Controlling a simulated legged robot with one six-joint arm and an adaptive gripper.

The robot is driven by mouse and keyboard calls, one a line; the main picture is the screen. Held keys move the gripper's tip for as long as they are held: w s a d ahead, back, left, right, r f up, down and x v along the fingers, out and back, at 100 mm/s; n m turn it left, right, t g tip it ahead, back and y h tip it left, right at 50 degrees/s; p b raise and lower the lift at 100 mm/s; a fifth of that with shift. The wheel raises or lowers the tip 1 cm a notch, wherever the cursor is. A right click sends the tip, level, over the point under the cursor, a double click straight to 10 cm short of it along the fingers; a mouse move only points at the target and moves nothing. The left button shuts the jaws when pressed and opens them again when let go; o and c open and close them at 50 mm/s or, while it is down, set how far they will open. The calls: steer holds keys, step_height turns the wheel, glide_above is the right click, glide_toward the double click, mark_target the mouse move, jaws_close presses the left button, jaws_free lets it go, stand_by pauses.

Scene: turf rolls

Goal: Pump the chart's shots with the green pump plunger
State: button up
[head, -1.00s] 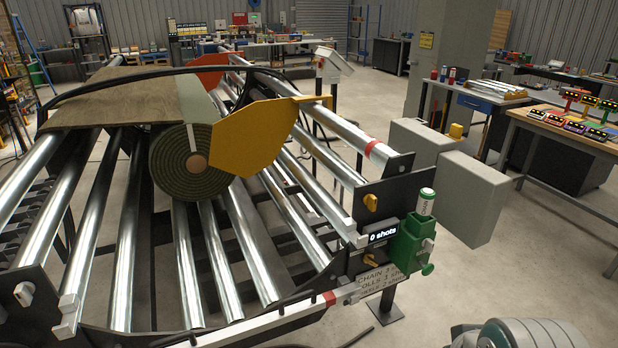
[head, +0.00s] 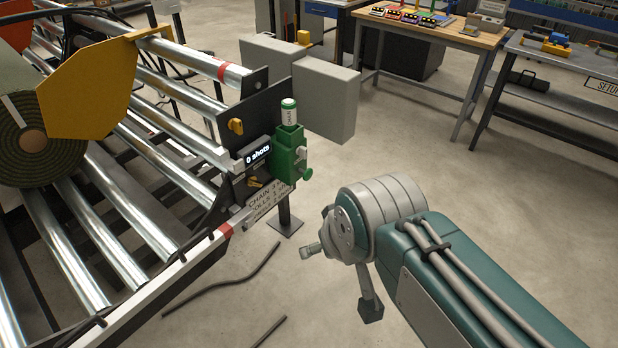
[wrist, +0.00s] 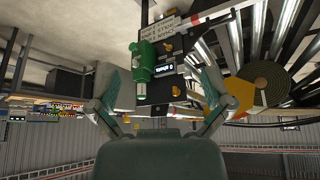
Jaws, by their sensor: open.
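The green pump (head: 288,152) is fixed to the black end plate of the roller frame. The counter (head: 257,153) reads "0 shots". The chart (head: 268,200) hangs below, partly legible: CHAIN 3, ROLLS 2. The wrist view is upside down and shows the pump (wrist: 145,62) and plunger (wrist: 141,92) between the fingers of my gripper (wrist: 157,82). In the head view my arm reaches in from the lower right.
A turf roll (head: 35,145) lies on the steel rollers at left, beside a yellow plate (head: 90,88). A grey box (head: 322,95) stands behind the pump. Black hoses (head: 220,288) lie on the floor. A wooden bench (head: 440,35) is at the back. The floor right of the pump is open.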

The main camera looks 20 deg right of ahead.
jaws_close()
stand_by(1.2)
